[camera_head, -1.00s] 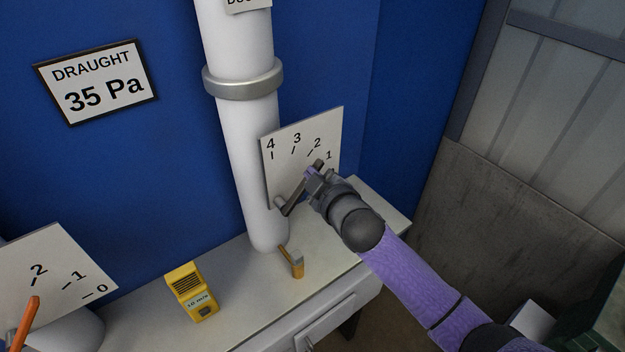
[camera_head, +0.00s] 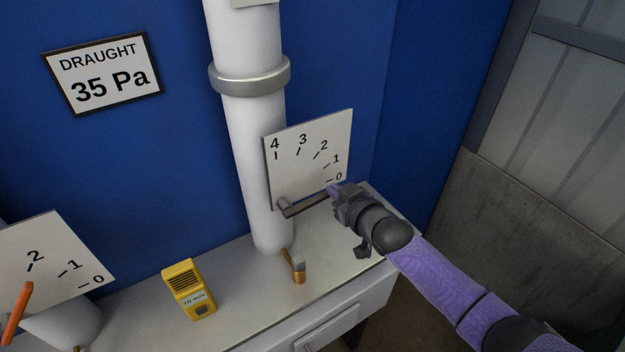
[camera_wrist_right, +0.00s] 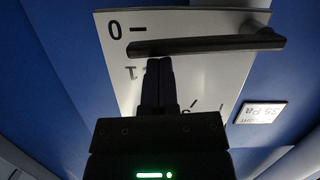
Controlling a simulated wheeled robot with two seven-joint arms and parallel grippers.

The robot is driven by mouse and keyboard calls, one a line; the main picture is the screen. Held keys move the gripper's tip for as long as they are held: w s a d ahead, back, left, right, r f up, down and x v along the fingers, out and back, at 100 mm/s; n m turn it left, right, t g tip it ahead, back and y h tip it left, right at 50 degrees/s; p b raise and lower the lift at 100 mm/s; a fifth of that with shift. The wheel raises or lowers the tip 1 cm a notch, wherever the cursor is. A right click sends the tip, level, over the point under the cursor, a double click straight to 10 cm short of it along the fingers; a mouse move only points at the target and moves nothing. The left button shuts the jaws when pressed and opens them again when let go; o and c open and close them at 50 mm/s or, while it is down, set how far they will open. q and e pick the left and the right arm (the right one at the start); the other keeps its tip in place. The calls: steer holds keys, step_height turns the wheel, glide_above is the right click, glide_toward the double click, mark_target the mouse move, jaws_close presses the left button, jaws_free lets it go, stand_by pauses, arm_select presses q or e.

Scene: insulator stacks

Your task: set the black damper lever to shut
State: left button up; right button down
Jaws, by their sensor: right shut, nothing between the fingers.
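The black damper lever (camera_head: 306,205) sits on the white dial plate (camera_head: 290,170) in front of the white pipe. It points right, close to the 0 mark. In the right wrist view the lever (camera_wrist_right: 210,44) crosses the upside-down plate, its free end just beside the 0 mark, on the side of the 1. My right gripper (camera_head: 338,191) is at the lever's free end. Its closed fingertips (camera_wrist_right: 158,64) are against or very near the lever's edge on the 1 side, with nothing between them. My left gripper is out of view.
A second dial plate (camera_head: 60,245) with an orange lever (camera_head: 17,314) is at the left. A yellow box (camera_head: 188,289) and a small brass fitting (camera_head: 298,270) are on the pale cabinet top (camera_head: 240,300). A draught sign (camera_head: 101,74) hangs on the blue wall.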

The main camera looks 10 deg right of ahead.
mark_target(321, 164)
steer(key=shift+f, duration=0.25)
steer(key=shift+r, duration=0.15)
stand_by(0.3)
step_height(321, 164, up, 5)
steer(key=p, duration=0.4)
steer(key=shift+w, duration=0.1)
steer(key=f+v, duration=0.1)
steer(key=v, duration=0.9)
steer(key=s+d+f+m+g+h+b, duration=0.15)
steer(key=s+f+b, duration=0.35)
steer(key=f, duration=0.9)
steer(key=s+d+f+g+h+b, duration=0.1)
steer(key=s+d+f+g+b, duration=0.15)
steer(key=f+b, duration=0.8)
steer(key=s+d+f+m+g+h+b, duration=0.15)
steer(key=s+f, duration=0.25)
steer(key=f, duration=1.4)
steer(key=s+a+f+g+b, duration=0.2)
steer(key=s+f+g+b, duration=0.2)
steer(key=s+f+b, duration=0.3)
steer(key=s+a+f+g+b, duration=0.2)
steer(key=s+f+g+b, duration=0.2)
steer(key=s+f, duration=1.4)
steer(key=s+b, duration=0.2)
steer(key=b, duration=0.1)
steer(key=shift+a+f+n+h, duration=0.25)
steer(key=shift+a+n+h, duration=0.05)
steer(key=shift+n+h, duration=0.1)
